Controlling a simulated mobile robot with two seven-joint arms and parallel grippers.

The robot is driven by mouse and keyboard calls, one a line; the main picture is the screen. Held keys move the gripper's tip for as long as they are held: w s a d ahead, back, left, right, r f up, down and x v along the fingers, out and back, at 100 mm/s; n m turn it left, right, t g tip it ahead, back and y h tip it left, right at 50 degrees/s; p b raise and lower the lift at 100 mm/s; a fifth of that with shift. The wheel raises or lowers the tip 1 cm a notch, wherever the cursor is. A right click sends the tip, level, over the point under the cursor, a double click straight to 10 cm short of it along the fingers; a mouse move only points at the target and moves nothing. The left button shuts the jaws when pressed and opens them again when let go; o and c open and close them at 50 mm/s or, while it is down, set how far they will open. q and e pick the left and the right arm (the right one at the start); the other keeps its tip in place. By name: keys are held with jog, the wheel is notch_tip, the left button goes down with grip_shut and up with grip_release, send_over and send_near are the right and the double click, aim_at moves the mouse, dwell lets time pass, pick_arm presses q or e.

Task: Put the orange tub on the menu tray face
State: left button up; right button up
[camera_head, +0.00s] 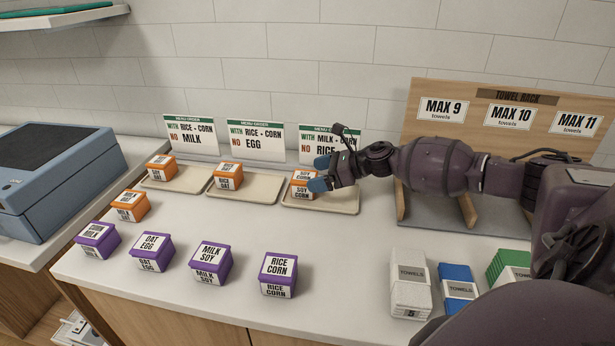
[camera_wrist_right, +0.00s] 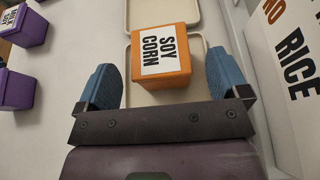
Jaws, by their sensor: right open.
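An orange tub labelled SOY CORN (camera_head: 303,186) sits on the right tray (camera_head: 346,206), in front of a menu card reading NO RICE (camera_head: 318,143). In the right wrist view the tub (camera_wrist_right: 165,62) sits between the two blue fingers, with gaps on both sides. My right gripper (camera_head: 320,173) is open around it. Another orange tub (camera_head: 158,168) sits on the left tray (camera_head: 187,181), and one (camera_head: 228,177) on the middle tray (camera_head: 262,188). A further orange tub (camera_head: 130,206) stands on the bare counter at the left. My left gripper is not in view.
Several purple tubs (camera_head: 211,263) stand along the counter's front. A blue-grey machine (camera_head: 50,185) is at the left. A wooden towel rack (camera_head: 510,95) stands at the back right, with towel packs (camera_head: 410,284) in front. The counter's middle is clear.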

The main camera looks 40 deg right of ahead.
jog(key=shift+v, duration=3.95)
jog(key=shift+r, duration=0.15)
